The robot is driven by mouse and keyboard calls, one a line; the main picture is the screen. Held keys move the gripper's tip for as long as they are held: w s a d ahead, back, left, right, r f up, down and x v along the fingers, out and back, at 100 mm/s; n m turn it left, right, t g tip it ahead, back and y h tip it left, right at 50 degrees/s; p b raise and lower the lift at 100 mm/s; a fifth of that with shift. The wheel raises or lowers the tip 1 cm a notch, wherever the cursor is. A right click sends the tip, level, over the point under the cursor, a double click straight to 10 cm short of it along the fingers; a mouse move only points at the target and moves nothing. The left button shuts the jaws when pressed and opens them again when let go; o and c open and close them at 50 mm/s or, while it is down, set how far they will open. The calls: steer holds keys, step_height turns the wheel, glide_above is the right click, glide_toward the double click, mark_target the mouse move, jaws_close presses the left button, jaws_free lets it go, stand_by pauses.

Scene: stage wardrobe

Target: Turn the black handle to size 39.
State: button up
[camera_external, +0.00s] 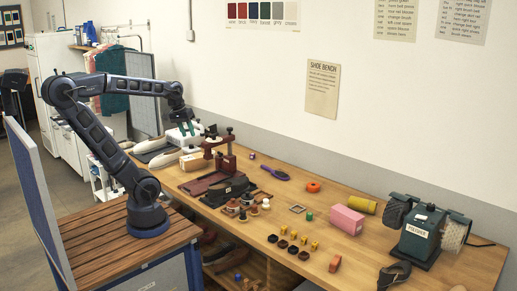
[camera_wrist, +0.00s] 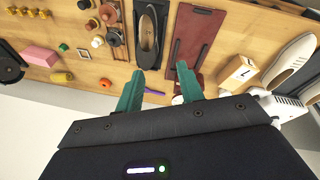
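A dark red stand (camera_external: 226,160) rises from the bench, with small black knob-like parts (camera_external: 229,131) at its top. I cannot tell for sure which part is the black handle, and no size numbers are readable. A dark shoe (camera_external: 230,187) lies in front of the stand; it also shows in the wrist view (camera_wrist: 149,30). A dark red plate (camera_wrist: 198,42) lies beside it in the wrist view. My gripper (camera_external: 188,129) is above the bench, left of the stand's top. In the wrist view my gripper (camera_wrist: 159,88) has its teal fingers apart, with nothing between them.
A wooden box (camera_wrist: 237,74) and pale shoe lasts (camera_wrist: 292,61) stand beside the stand. Tins, brushes and small blocks lie to the right, with a pink block (camera_external: 346,220) and a green polisher (camera_external: 419,235).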

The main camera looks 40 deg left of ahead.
steer(key=w+a+f+n+g+h, duration=0.1)
steer(key=w+a+n+g+h, duration=0.1)
steer(key=w+a+n+g, duration=0.5)
steer(key=n+y, duration=0.1)
steer(key=n, duration=2.5)
glide_toward(214, 136)
steer(key=x, duration=0.4)
steer(key=a+x, duration=0.1)
steer(key=x, duration=0.1)
steer(key=shift+w+d+f, duration=0.1)
steer(key=shift+w+f, duration=0.2)
steer(key=shift+f, duration=0.25)
steer(key=shift+m, duration=0.3)
jaws_close()
